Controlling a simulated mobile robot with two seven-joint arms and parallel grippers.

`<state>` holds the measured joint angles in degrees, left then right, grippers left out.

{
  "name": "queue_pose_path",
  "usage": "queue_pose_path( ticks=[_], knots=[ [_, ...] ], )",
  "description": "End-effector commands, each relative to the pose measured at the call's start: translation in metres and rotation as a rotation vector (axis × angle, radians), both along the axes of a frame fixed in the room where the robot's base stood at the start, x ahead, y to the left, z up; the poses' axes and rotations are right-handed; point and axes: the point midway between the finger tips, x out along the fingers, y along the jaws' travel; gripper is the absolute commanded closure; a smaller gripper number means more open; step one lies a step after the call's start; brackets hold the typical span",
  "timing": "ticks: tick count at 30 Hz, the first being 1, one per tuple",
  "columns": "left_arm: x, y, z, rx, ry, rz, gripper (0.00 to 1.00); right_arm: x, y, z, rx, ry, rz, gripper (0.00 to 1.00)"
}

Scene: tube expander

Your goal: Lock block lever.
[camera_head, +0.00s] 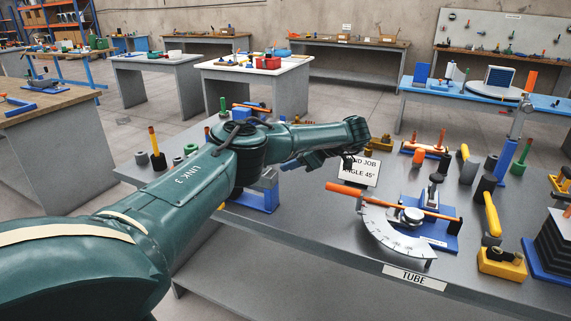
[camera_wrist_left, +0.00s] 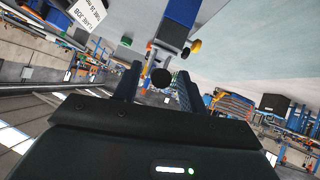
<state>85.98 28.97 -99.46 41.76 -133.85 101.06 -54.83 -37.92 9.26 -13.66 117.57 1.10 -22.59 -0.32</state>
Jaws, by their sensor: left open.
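In the head view my left gripper (camera_head: 288,165) hangs under the end of my forearm, fingers pointing left, above the near edge of the bench. It is open. Below and left of it stands a blue block stand (camera_head: 262,197), partly hidden behind my arm. In the left wrist view the open fingers (camera_wrist_left: 158,84) flank a round black knob (camera_wrist_left: 161,78), which seems to be the lever's end; contact cannot be told. Beyond it are the grey and blue parts of the block (camera_wrist_left: 178,22). The lever's shaft and position are not clear. My right gripper is not in view.
A sign (camera_head: 358,170) stands right of my gripper. A tube bender (camera_head: 408,218) with an orange handle (camera_head: 345,189) is further right, behind the TUBE label (camera_head: 414,277). A yellow-handled tool (camera_head: 492,214) stands beyond it. Several other tools crowd the bench.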

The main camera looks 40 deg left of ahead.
Motion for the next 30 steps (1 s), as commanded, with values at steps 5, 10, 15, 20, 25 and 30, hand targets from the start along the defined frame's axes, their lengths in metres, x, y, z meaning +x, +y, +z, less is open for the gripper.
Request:
queue_pose_path(
  ticks=[5,10,15,20,25,30],
  knots=[
    [0.007,-0.036,0.024,0.002,-0.003,-0.004,0.59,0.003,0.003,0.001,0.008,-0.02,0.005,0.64],
    [0.01,-0.06,0.043,0.002,-0.001,-0.002,0.59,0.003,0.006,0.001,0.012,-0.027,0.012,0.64],
    [0.012,-0.074,0.053,0.001,0.0,-0.001,0.59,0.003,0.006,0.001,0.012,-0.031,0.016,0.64],
    [0.012,-0.077,0.056,0.002,0.001,0.0,0.59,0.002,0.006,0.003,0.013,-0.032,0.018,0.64],
    [0.012,-0.077,0.056,0.001,0.001,0.0,0.59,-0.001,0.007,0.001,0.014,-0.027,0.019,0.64],
    [0.012,-0.077,0.056,0.001,0.001,0.0,0.59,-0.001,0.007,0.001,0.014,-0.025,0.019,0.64]
  ],
)
